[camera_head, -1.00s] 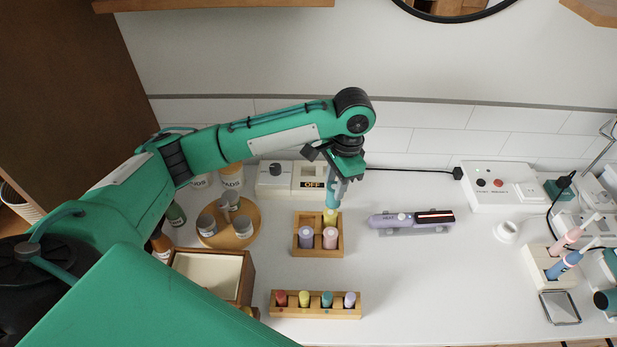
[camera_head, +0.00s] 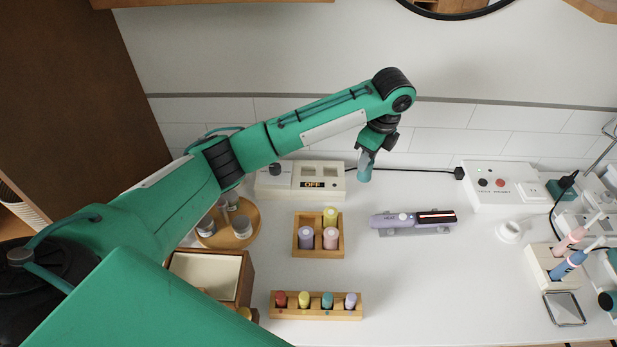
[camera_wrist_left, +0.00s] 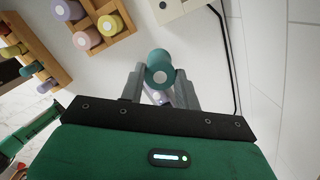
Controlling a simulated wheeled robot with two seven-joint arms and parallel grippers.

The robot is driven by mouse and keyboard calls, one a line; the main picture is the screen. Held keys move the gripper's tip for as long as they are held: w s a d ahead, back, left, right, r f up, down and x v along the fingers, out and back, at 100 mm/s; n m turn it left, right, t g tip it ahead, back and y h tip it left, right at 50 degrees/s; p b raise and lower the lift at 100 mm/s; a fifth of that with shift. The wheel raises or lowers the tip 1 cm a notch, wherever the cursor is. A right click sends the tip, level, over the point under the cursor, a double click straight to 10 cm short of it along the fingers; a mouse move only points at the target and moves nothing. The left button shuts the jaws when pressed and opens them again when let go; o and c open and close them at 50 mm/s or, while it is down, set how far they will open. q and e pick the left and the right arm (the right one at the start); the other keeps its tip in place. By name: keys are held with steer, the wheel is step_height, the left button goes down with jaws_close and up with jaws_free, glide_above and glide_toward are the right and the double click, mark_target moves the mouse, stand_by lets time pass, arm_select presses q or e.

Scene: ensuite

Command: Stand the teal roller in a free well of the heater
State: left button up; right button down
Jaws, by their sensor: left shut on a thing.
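The teal roller (camera_head: 364,175) is held in my left gripper (camera_head: 366,162), above the counter just right of the white heater (camera_head: 340,186). In the left wrist view the roller (camera_wrist_left: 159,66) sits between the two fingers (camera_wrist_left: 160,82), its round end facing the camera. The heater has an OFF display, a dark knob and two square openings on top that look like wells; I see no roller in them. A corner of the heater (camera_wrist_left: 176,10) shows at the top of the left wrist view. My right gripper is out of view.
A wooden box (camera_head: 297,250) holds purple, pink and yellow rollers in front of the heater. A rack (camera_head: 316,312) of small coloured pieces stands nearer. A lavender hot tool (camera_head: 412,220) lies right. A black cord (camera_head: 420,171) runs along the back.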

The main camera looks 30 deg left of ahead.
mark_target(366, 172)
arm_select(q)
steer(key=shift+w+d+m, duration=0.45)
steer(key=shift+w+m, duration=0.25)
steer(key=shift+m, duration=0.4)
step_height(366, 172, down, 6)
steer(key=b, duration=0.3)
steer(key=shift+a+r+b, duration=0.1)
steer(key=shift+b, duration=0.25)
steer(key=shift+a+f, duration=0.15)
steer(key=shift+f, duration=0.4)
steer(key=shift+a, duration=0.35)
steer(key=a+f+p, duration=0.1)
steer(key=a+p, duration=0.1)
steer(key=a, duration=0.3)
steer(key=a+f+p, duration=0.1)
steer(key=a+p, duration=0.1)
steer(key=a, duration=0.4)
steer(key=a+f+p, duration=0.1)
steer(key=a+p, duration=0.1)
steer(key=a, duration=0.4)
steer(key=shift+w, duration=0.4)
steer(key=shift+f, duration=0.3)
steer(key=shift+f, duration=0.1)
